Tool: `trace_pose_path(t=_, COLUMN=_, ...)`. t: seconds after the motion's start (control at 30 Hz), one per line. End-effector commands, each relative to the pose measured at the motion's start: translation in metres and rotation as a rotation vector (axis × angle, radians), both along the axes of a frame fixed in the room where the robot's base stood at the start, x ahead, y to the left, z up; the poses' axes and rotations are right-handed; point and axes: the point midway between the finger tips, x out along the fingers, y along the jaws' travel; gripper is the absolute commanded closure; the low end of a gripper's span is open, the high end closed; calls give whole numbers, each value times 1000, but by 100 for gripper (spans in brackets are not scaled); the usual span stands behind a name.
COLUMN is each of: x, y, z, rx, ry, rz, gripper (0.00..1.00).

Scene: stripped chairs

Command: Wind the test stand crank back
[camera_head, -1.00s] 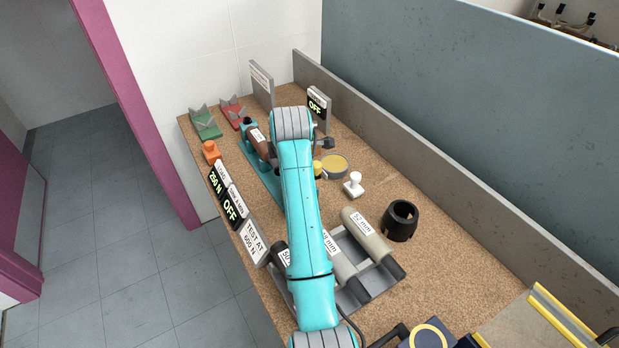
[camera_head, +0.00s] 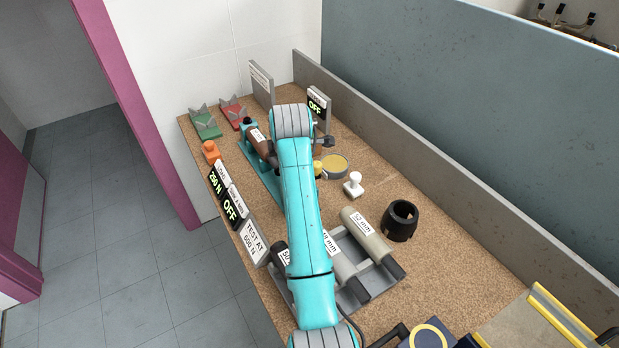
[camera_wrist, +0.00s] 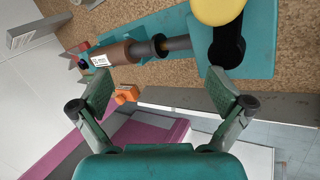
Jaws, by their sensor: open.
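The test stand has a teal base (camera_wrist: 135,38), with a brown cylinder (camera_wrist: 118,53) that carries a white label and a grey rod lying along it. At the rod's near end in the wrist view, a black arm (camera_wrist: 227,45) bears a yellow knob (camera_wrist: 218,8), cut by the top edge; this looks like the crank. In the head view the yellow knob (camera_head: 317,168) shows beside my arm, which hides much of the stand. My gripper (camera_wrist: 167,88) is open and empty, its fingers apart below the rod and crank in the wrist view. Nothing lies between the fingertips.
Signs reading 250 N, OFF (camera_head: 230,207) and TEST AT 600 N (camera_head: 254,242) line the left bench edge. An orange piece (camera_head: 211,152) stands nearby. A rack holds grey cylinders (camera_head: 366,232). A black ring (camera_head: 401,220) and white stamp (camera_head: 354,184) stand right of my arm.

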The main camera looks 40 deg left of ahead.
Motion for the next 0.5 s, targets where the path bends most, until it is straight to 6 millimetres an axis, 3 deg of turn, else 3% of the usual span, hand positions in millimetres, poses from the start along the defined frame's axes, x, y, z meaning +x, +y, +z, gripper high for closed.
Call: trace_pose_path(t=0.5, x=0, y=0, z=37, rx=2, ry=-1, rz=0, gripper=0)
